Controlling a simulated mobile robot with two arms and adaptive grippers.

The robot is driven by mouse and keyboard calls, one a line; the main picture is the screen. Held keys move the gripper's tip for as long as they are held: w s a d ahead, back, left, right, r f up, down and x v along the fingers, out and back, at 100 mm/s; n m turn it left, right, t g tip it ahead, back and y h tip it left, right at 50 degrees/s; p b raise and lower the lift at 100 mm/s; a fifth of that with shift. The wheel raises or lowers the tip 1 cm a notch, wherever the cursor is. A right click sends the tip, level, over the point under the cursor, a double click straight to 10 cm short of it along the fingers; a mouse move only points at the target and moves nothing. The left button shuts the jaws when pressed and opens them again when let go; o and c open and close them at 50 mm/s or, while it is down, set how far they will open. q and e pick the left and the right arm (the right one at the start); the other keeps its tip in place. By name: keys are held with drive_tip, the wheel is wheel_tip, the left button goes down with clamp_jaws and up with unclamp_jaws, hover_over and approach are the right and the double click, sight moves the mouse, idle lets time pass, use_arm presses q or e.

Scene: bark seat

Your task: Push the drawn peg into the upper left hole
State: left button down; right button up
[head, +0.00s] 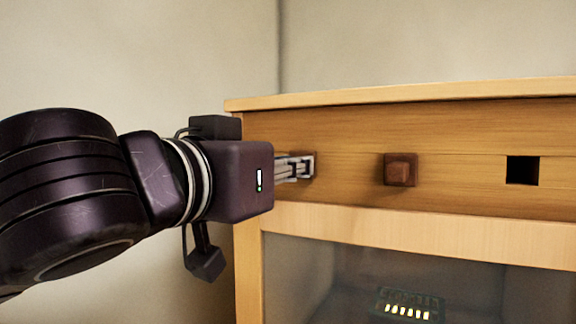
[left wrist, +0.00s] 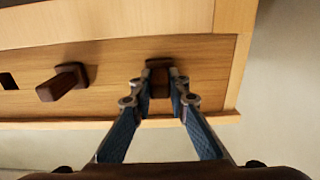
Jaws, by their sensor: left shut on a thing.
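My left gripper (head: 305,166) reaches in from the left to the upper left of the wooden cabinet front. In the left wrist view, the gripper (left wrist: 160,84) is shut on a dark brown peg (left wrist: 158,81) at the board. The fingers hide most of this peg in the head view, and I cannot tell how deep it sits in the upper left hole. A second brown peg (head: 401,169) sticks out of the board to the right; it also shows in the left wrist view (left wrist: 62,83). My right gripper is not in view.
A dark, empty square hole (head: 522,170) is at the right of the row. Below is a glass panel (head: 340,280) with a small lit object (head: 407,306) behind it. The cabinet's top edge (head: 400,95) overhangs slightly. Plain wall is at the left.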

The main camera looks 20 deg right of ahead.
use_arm(q)
drive_tip(key=c, duration=1.8)
unclamp_jaws()
